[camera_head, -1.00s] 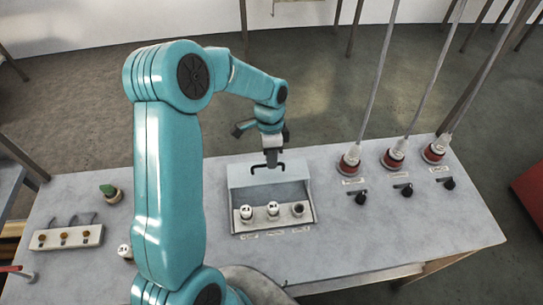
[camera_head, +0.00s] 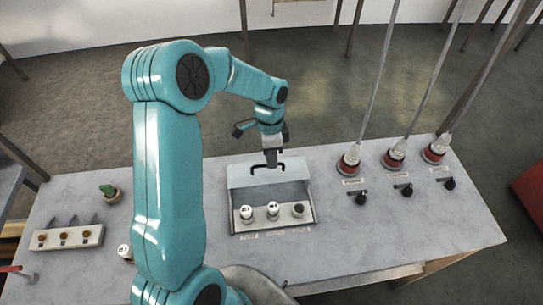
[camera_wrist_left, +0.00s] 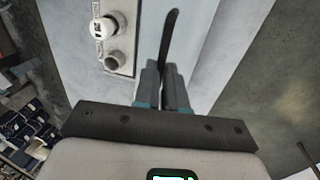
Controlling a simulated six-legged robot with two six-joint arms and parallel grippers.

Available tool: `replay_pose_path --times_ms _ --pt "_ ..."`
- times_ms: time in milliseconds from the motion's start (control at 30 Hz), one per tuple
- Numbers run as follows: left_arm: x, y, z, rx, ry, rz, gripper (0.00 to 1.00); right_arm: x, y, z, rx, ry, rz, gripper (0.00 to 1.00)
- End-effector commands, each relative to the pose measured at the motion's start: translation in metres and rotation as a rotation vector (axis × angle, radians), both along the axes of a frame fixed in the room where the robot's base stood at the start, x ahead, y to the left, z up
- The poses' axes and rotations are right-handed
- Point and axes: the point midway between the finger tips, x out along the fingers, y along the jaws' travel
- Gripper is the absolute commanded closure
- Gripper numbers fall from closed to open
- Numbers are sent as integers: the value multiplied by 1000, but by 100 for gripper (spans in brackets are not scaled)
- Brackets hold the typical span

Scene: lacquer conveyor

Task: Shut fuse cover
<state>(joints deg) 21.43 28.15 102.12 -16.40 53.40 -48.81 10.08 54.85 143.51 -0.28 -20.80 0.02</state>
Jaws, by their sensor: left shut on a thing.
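The fuse box (camera_head: 235,228) is set in the grey tabletop. Its cover (camera_head: 240,177) stands raised at the back edge, with a dark handle (camera_head: 284,166) along its top. Two white fuses, one on the left (camera_head: 246,212) and one in the middle (camera_head: 273,208), sit in the box, and the right socket (camera_head: 298,209) looks empty. My left gripper (camera_head: 271,160) is shut on the handle. In the left wrist view the jaws (camera_wrist_left: 167,88) close around the dark handle (camera_wrist_left: 170,45), beside a white fuse (camera_wrist_left: 103,27) and the open socket (camera_wrist_left: 114,62). My right gripper is out of view.
Three red-based plugs with rising cables, one of them here (camera_head: 348,165), stand on the right with black knobs (camera_head: 361,198) in front. A white block with several brass sockets (camera_head: 66,238), a green-topped piece (camera_head: 109,191) and a loose white fuse (camera_head: 124,252) are on the left.

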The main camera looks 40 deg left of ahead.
Motion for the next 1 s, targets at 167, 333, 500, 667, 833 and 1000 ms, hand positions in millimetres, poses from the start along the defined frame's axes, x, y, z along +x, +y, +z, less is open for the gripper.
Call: replay_pose_path --times_ms 167,333,500,667,833,1000 --pt "-17 -26 0 -1 -12 -1 100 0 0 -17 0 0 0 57" --pt "-45 -61 0 -2 -10 -1 100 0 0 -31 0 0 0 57" --pt "-61 -81 2 -2 -11 1 100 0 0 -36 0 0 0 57" --pt "-63 -84 3 -3 -11 4 100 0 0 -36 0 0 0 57" --pt "-64 -84 3 -4 -9 4 100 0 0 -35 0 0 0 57" --pt "-64 -84 3 -3 -6 2 64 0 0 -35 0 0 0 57"
